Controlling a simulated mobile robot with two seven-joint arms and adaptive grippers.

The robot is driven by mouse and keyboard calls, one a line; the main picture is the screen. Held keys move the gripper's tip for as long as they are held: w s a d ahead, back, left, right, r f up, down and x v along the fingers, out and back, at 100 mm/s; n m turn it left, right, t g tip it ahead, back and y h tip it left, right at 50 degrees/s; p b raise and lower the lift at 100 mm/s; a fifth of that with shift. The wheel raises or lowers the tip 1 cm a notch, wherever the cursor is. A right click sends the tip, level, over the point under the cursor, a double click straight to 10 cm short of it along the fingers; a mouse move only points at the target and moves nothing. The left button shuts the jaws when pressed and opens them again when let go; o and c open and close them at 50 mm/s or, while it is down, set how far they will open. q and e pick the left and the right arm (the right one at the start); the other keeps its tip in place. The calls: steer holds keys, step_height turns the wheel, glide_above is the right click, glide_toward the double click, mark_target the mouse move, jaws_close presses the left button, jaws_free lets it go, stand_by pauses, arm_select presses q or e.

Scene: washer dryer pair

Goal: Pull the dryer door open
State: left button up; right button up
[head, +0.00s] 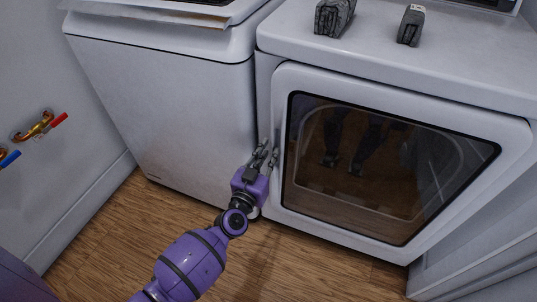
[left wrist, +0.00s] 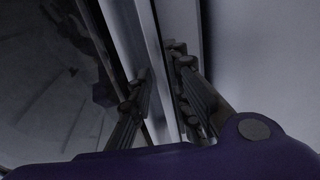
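The white dryer (head: 400,62) stands at the right in the head view. Its front door (head: 278,112) has a white frame around a dark, reflective window (head: 380,175). The door looks shut or nearly so; I cannot tell if there is a small gap. My left gripper (head: 266,155) is at the door's left edge, at about mid-height. In the left wrist view its two fingers (left wrist: 162,92) are apart, with a pale upright edge (left wrist: 153,60) between them. I cannot tell whether either finger touches it. My right gripper is in neither view.
The white washer (head: 165,100) stands close beside the dryer on the left. Two dark grey items (head: 334,17) (head: 410,25) lie on the dryer's top. Red and blue taps (head: 40,125) are on the left wall. The wooden floor (head: 310,265) before the dryer is clear.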

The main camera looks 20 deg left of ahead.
arm_select(q)
jaws_close()
steer(key=shift+s, duration=0.15)
